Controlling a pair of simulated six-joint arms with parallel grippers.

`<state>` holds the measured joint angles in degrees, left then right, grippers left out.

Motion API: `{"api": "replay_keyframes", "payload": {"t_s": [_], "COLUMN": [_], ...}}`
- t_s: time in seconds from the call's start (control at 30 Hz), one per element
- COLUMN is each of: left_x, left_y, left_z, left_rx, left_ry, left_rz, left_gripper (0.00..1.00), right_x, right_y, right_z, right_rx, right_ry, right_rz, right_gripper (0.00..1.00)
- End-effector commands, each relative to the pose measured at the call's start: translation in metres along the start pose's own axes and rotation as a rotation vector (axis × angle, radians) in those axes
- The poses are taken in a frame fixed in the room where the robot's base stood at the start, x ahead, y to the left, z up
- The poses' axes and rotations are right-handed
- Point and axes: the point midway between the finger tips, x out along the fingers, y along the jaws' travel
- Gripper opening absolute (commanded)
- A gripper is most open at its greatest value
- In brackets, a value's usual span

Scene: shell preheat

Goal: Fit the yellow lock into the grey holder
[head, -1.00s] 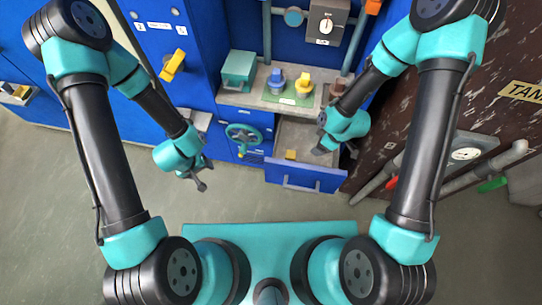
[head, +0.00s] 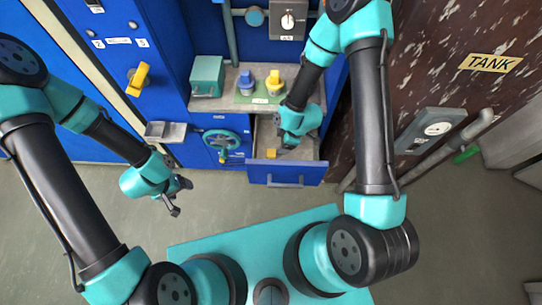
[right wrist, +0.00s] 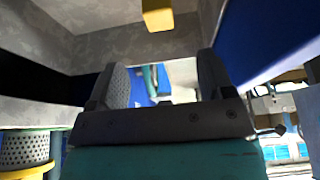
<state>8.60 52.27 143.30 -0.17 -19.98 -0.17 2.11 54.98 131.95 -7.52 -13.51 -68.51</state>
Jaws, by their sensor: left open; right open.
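The yellow lock appears to be the small yellow block (head: 271,153) lying in the open blue drawer; a yellow block also shows at the top of the right wrist view (right wrist: 158,15). My right gripper (head: 289,144) is low over the drawer, just right of the block. In the right wrist view its two fingers (right wrist: 163,80) stand apart with nothing between them. My left gripper (head: 177,196) is open and empty above the floor, left of the drawer. A grey tray-like bracket (head: 165,131) is on the blue cabinet; I cannot tell whether it is the grey holder.
The drawer front (head: 287,173) and its walls surround my right gripper closely. Above is a shelf with a teal box (head: 207,76) and blue and yellow pieces (head: 245,80). A teal handwheel (head: 222,141) is left of the drawer. The floor in front is clear.

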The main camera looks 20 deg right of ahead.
Motion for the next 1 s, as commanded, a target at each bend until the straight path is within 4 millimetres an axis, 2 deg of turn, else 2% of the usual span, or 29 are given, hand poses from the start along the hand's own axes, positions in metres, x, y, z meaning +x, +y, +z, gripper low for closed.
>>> {"api": "replay_keyframes", "payload": {"t_s": [0.6, 0.73, 1.0], "left_x": [0.0, 0.0, 0.0], "left_y": [0.0, 0.0, 0.0], "left_z": [0.0, 0.0, 0.0], "left_rx": [0.0, -0.001, -0.001], "left_ry": [0.0, 0.0, 0.0], "left_rz": [0.0, 0.0, 0.0], "left_gripper": [0.7, 0.7, 0.7], "right_x": [0.082, 0.088, 0.088], "right_y": [0.0, 0.0, 0.0], "right_z": [0.0, 0.0, 0.0], "right_rx": [0.0, 0.0, 0.0], "right_ry": [0.0, 0.0, 0.0], "right_rz": [-0.001, 0.0, 0.001], "right_gripper": [0.74, 0.74, 0.74]}}
